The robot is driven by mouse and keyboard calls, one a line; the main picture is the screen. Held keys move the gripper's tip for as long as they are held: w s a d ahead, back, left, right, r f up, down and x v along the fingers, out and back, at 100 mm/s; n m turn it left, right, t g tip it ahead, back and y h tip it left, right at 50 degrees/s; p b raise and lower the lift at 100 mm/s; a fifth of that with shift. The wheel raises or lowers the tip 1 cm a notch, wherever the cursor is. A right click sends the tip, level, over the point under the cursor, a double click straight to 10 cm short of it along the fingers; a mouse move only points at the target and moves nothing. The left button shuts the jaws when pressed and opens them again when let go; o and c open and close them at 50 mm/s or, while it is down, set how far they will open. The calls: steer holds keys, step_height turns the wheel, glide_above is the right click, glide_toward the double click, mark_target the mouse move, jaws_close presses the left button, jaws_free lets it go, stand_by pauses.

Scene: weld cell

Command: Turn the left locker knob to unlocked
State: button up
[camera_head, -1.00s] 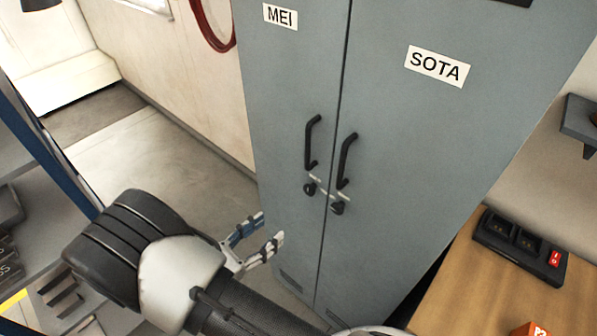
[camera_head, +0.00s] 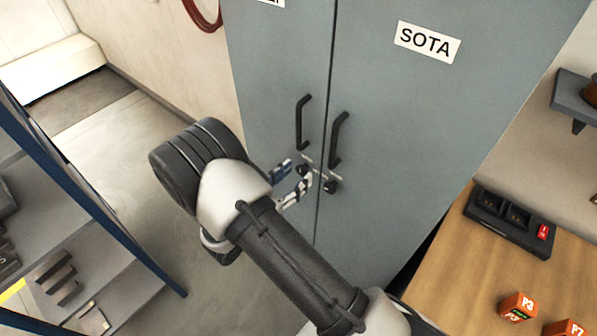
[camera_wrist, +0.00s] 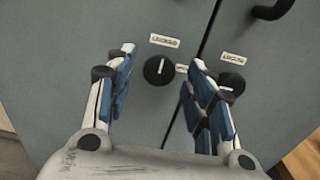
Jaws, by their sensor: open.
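The left locker door (camera_head: 270,75) and the right door (camera_head: 400,130), labelled SOTA, are grey and shut. The left locker's round black knob (camera_wrist: 158,70) lies between my fingertips in the wrist view, and part of it shows in the head view (camera_head: 302,169). The right locker's knob (camera_head: 331,186) is partly hidden by a finger in the wrist view.
Black bar handles (camera_head: 303,122) (camera_head: 339,140) stick out above the knobs. A wooden bench (camera_head: 480,275) with a black device (camera_head: 508,222) and orange blocks (camera_head: 517,306) stands at right. A blue-framed shelf (camera_head: 90,205) stands at left. Floor is clear between shelf and locker.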

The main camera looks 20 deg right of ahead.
steer(key=shift+x, duration=1.1)
steer(key=shift+c, duration=0.6)
steer(key=c, duration=0.9)
